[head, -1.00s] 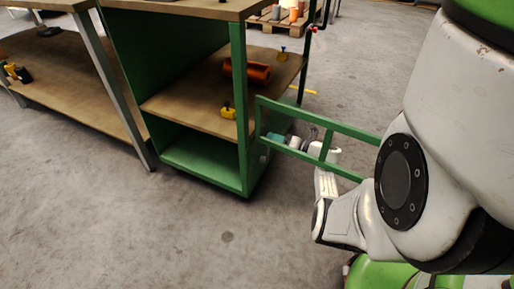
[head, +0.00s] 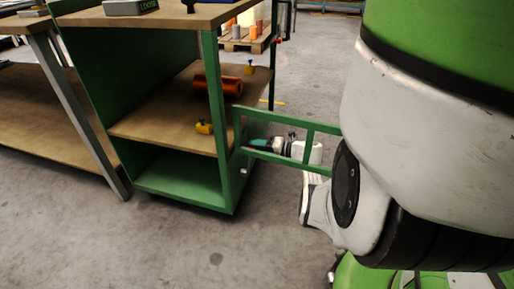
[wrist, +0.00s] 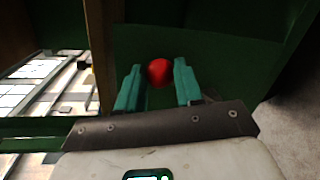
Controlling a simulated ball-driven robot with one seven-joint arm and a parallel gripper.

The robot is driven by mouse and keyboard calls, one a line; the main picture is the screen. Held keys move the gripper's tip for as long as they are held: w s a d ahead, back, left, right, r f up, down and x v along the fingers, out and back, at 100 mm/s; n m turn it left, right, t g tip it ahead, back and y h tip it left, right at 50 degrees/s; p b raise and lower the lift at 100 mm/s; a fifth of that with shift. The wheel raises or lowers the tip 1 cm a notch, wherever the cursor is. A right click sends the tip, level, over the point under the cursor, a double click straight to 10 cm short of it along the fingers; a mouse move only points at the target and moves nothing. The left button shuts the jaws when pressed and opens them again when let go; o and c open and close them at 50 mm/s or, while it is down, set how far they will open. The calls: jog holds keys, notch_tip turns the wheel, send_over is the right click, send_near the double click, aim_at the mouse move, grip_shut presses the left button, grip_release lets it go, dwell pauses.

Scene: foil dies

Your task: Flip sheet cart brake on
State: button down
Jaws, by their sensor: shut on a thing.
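The green sheet cart (head: 216,110) stands in the middle of the head view, with wooden shelves and a green handle frame (head: 290,119) sticking out to the right. My gripper (head: 258,143) is low behind the handle frame, by the cart's end. In the wrist view my gripper (wrist: 159,88) has its two teal fingers on either side of a red ball knob (wrist: 159,71), shut on it. The knob appears to be the brake's; its lever is hidden. A dark green cart panel lies behind the knob. The knob cannot be made out in the head view.
An orange-brown roll (head: 217,85) and a yellow-and-black item (head: 204,127) lie on the cart's middle shelf. A wooden table (head: 50,115) stands close on the left. A pallet with cylinders (head: 246,38) is at the back. The grey floor in front is clear.

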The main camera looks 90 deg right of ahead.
jog(key=shift+w+a+f, duration=0.15)
jog(key=shift+f, duration=0.1)
jog(key=c, duration=1.1)
grip_release()
jog(key=o, duration=0.3)
jog(key=shift+r, duration=0.1)
jog(key=shift+o, duration=0.2)
jog(key=p+v, duration=0.1)
jog(key=v, duration=0.6)
jog(key=shift+s+p, duration=0.3)
jog(key=shift+w, duration=0.1)
